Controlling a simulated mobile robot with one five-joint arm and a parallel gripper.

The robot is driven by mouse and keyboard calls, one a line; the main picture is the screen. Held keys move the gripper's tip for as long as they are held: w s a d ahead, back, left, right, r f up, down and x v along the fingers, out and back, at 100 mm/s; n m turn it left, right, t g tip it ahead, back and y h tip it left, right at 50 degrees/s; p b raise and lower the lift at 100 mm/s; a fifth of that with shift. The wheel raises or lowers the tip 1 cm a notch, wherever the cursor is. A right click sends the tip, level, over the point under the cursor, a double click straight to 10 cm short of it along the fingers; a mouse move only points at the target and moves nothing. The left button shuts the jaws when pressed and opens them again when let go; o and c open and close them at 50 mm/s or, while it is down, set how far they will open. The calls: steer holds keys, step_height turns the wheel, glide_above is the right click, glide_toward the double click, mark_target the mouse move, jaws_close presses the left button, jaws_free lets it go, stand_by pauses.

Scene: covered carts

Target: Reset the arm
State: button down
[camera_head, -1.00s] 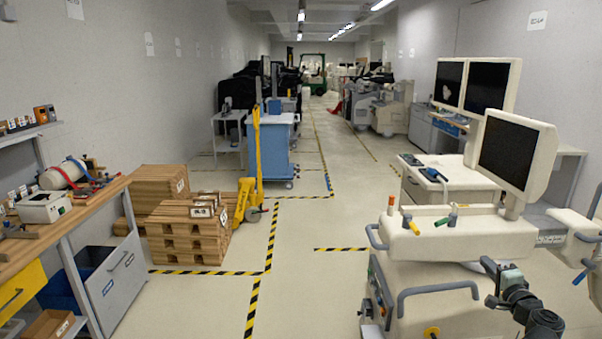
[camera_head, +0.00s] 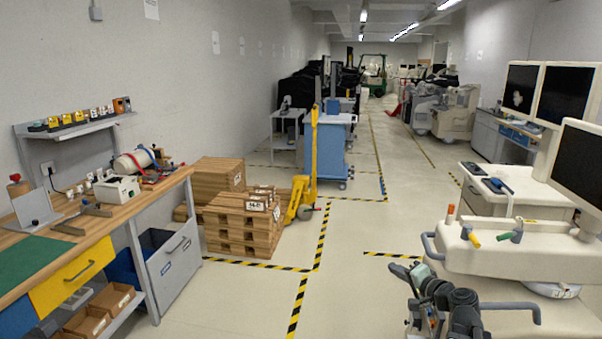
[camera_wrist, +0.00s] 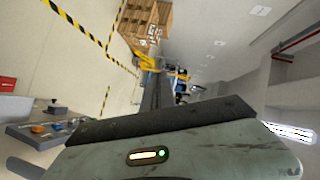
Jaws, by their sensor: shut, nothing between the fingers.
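My arm shows at the bottom right of the head view, with dark joints and a grey end. My gripper (camera_head: 397,270) is at its upper left end, raised in front of the cream cart (camera_head: 500,255) in the picture. Nothing is held in it. In the wrist view, my gripper (camera_wrist: 158,108) fills the lower middle as a dark edge and a grey-green body with a small lit strip. The jaws are shut and the fingertips are hard to make out.
A workbench (camera_head: 130,205) with a yellow drawer stands at left. Stacked wooden pallets (camera_head: 240,226) and a yellow pallet jack (camera_head: 312,165) stand beyond it. Open floor with yellow-black tape (camera_head: 322,235) lies in the middle. Cream carts with monitors (camera_head: 578,165) stand at right.

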steer(key=s+a+f+n+g, duration=0.3)
steer(key=a+f, duration=0.1)
steer(key=a, duration=0.4)
steer(key=s+a+f+n+g, duration=0.2)
steer(key=a+f+n+g, duration=0.15)
steer(key=a, duration=0.35)
steer(key=s+a+f+n+g, duration=0.25)
steer(key=a+f, duration=0.25)
steer(key=a, duration=0.3)
steer(key=s+d+f+g+h, duration=0.5)
steer(key=s+d, duration=0.4)
steer(key=s, duration=0.1)
steer(key=shift+f+h, duration=0.15)
steer(key=shift+h, duration=0.15)
